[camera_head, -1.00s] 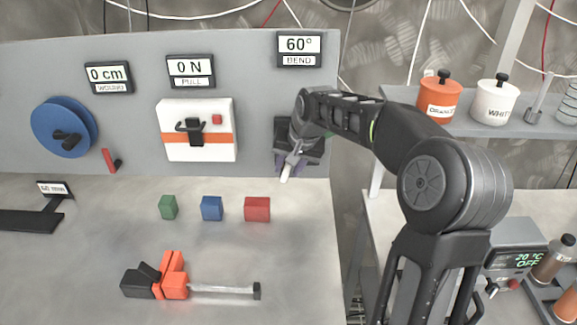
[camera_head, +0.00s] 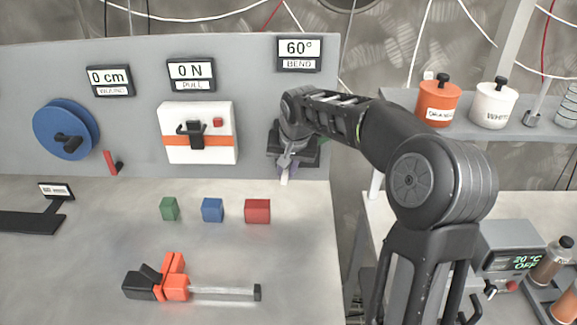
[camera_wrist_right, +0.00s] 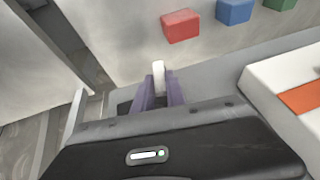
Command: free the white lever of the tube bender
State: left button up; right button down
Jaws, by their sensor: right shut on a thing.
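The white lever (camera_head: 285,178) of the tube bender shows as a short white end below my right gripper (camera_head: 285,163). In the right wrist view the lever (camera_wrist_right: 159,78) sits between the two purple fingers of my right gripper (camera_wrist_right: 160,92), which is shut on it. The dark body of the tube bender (camera_head: 307,155) is on the grey panel, mostly hidden behind my gripper and wrist. The sign above it (camera_head: 299,53) reads 60° BEND. My left gripper is not in view.
Green (camera_head: 169,209), blue (camera_head: 212,210) and red (camera_head: 257,211) blocks stand on the bench in front of the panel. An orange and black clamp tool (camera_head: 174,282) lies nearer. A white box with an orange stripe (camera_head: 200,151) is left of the bender.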

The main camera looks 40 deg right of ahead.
jog(key=shift+w+a+g+h, duration=0.2)
jog(key=shift+a+g+h, duration=0.1)
jog(key=shift+g+h, duration=0.35)
jog(key=c, duration=1.4)
grip_release()
jog(key=shift+o, duration=0.2)
jog(key=shift+r, duration=0.15)
jog(key=v, duration=0.7)
jog(key=shift+s+r+b, duration=0.15)
jog(key=shift+r+b, duration=0.1)
jog(key=shift+b, duration=0.15)
jog(key=shift+a, duration=0.15)
